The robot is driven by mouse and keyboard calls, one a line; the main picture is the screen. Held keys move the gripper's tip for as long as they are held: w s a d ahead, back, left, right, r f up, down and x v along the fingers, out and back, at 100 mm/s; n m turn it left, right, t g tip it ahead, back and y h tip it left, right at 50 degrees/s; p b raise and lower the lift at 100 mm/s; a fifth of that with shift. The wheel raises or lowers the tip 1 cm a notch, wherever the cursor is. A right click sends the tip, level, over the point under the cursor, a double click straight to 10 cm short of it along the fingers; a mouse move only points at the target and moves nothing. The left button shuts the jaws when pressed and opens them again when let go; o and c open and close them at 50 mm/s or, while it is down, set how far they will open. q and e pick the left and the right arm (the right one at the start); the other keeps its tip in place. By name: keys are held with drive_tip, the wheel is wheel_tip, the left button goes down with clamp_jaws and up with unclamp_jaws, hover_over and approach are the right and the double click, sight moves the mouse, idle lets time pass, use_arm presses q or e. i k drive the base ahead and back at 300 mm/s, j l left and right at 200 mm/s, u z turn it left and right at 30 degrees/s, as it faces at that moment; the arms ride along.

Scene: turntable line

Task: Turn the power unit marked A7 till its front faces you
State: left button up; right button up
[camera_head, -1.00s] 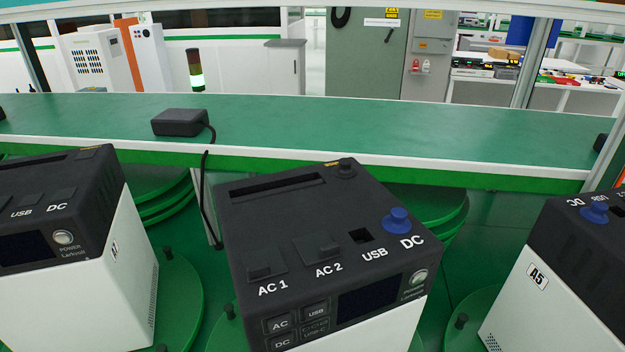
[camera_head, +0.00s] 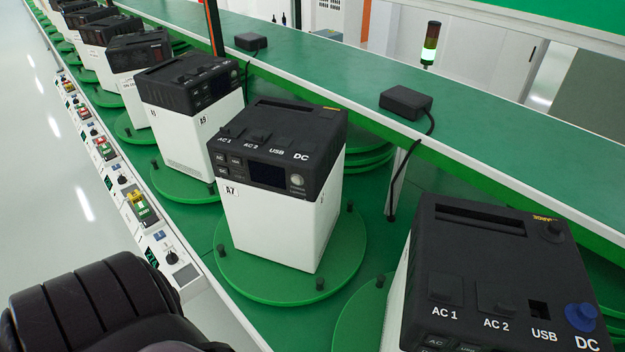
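The power unit marked A7 (camera_head: 272,215) is a white box with a black top, standing upright on a round green turntable (camera_head: 250,287). Its A7 label, buttons, dark screen and round power button are on the face toward the lower left of the view. Its white right side also shows, so I see it at an angle. AC 1, AC 2, USB and DC are marked along the top's front edge. Neither of my grippers is in view. A black ribbed part of my arm (camera_head: 95,305) shows at the bottom left, apart from the unit.
A unit with a blue knob (camera_head: 490,265) stands close at the right; unit A9 (camera_head: 190,110) and several others recede at the upper left. Small pegs (camera_head: 320,284) stand on the turntable rim. A green shelf (camera_head: 480,125) with black adapters (camera_head: 406,102) runs behind. A control strip (camera_head: 150,220) edges the aisle.

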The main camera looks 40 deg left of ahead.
sight(259, 279)
drive_tip(key=k+j+u, duration=0.15)
drive_tip(key=u, duration=0.25)
drive_tip(key=k+j+u, duration=0.2)
drive_tip(key=u, duration=0.25)
drive_tip(key=k+j+u, duration=0.1)
drive_tip(key=j+u, duration=0.15)
drive_tip(key=u, duration=0.15)
